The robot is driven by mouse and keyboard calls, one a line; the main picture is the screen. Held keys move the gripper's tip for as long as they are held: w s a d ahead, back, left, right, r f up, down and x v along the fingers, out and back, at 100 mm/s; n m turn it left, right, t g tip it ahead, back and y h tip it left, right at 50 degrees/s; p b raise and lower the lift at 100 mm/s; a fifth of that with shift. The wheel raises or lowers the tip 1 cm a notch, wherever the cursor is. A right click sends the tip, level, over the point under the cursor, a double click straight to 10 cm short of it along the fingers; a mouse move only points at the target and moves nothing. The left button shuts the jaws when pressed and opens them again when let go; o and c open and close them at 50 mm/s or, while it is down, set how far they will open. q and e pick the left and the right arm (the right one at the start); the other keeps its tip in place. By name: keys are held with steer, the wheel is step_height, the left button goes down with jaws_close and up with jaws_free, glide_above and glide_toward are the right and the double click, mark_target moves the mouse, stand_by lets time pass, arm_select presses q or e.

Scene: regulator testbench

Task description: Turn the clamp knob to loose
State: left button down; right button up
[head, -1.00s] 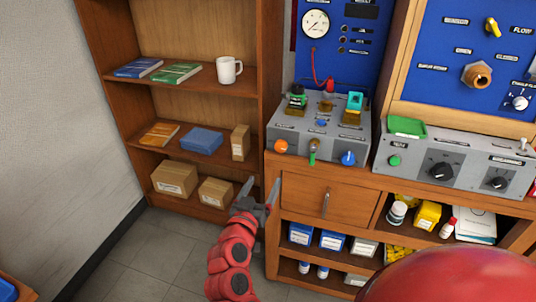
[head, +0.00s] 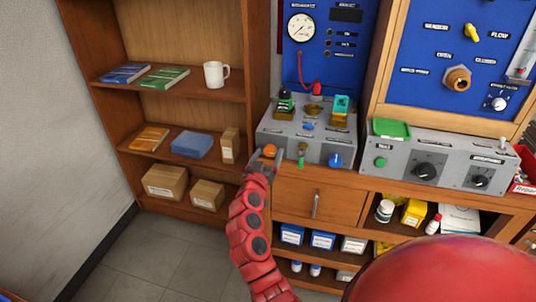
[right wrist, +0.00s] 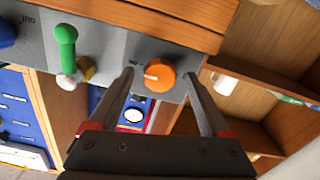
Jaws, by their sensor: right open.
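The orange knob (head: 269,151) is on the front face of the grey test unit (head: 312,145), at its left end. My right gripper (head: 269,154) is at this knob, open, with one finger on either side. In the right wrist view the orange knob (right wrist: 159,76) sits between the two fingertips (right wrist: 158,84). Whether the fingers touch it is unclear, and its small label is not readable. A green-handled lever (right wrist: 67,48) and a blue knob (head: 335,160) are on the same face. My left gripper is not in view.
Clamped parts stand on top of the unit, under a blue gauge panel (head: 330,65). A second grey control box (head: 450,160) stands to the right. A wooden drawer (head: 335,205) lies below, and a bookshelf (head: 165,103) stands at left.

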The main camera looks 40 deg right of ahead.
jaws_close()
stand_by(0.3)
